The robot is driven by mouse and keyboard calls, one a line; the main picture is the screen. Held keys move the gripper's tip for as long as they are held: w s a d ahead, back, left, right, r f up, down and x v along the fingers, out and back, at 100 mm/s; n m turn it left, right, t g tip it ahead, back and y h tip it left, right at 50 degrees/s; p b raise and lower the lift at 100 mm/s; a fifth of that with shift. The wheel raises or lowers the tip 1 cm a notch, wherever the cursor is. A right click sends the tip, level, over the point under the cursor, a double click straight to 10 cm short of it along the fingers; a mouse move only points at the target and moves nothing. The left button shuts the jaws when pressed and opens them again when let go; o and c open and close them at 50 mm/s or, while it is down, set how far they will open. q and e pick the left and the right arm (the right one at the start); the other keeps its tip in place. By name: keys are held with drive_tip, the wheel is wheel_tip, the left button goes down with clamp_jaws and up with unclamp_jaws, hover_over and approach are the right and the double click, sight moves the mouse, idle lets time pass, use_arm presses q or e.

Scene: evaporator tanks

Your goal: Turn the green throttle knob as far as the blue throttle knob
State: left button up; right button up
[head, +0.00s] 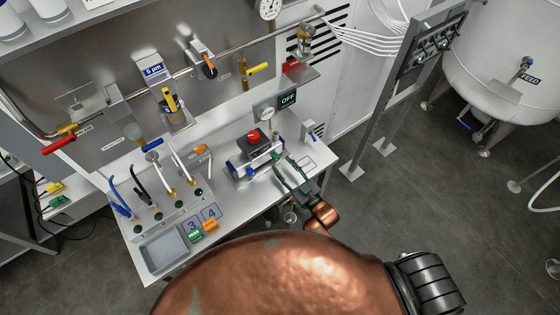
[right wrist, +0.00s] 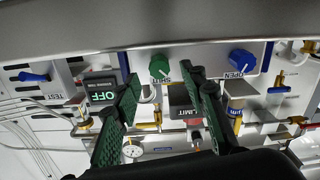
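The green throttle knob (right wrist: 159,68) shows in the right wrist view on the front of a light panel, just beyond my right gripper's fingertips. A small white mark shows on its lower right, near a label that reads SHUT upside down. The blue throttle knob (right wrist: 242,62) is to its right, by a label that reads OPEN upside down. My left gripper is out of view.
A red button (head: 254,138) tops the block between the knobs. A gauge and OFF display (head: 287,99) stand behind. A grey tray (head: 165,250) and several levers are on the bench's left. The bench's front edge lies close to my right gripper.

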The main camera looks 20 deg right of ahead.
sight(276, 157)
drive_tip(key=shift+w+a, duration=0.2)
drive_tip(key=shift+w, duration=0.5)
drive_tip(key=shift+w+a, duration=0.1)
drive_tip(key=shift+w, duration=0.25)
drive_tip(key=shift+w+a, duration=0.1)
drive_tip(key=shift+w, duration=0.1)
drive_tip(key=shift+c, duration=1.3)
drive_tip(key=c, duration=0.5)
drive_tip(key=shift+c, duration=1.3)
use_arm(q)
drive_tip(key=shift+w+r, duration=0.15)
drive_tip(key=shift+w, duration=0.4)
use_arm(e)
clamp_jaws()
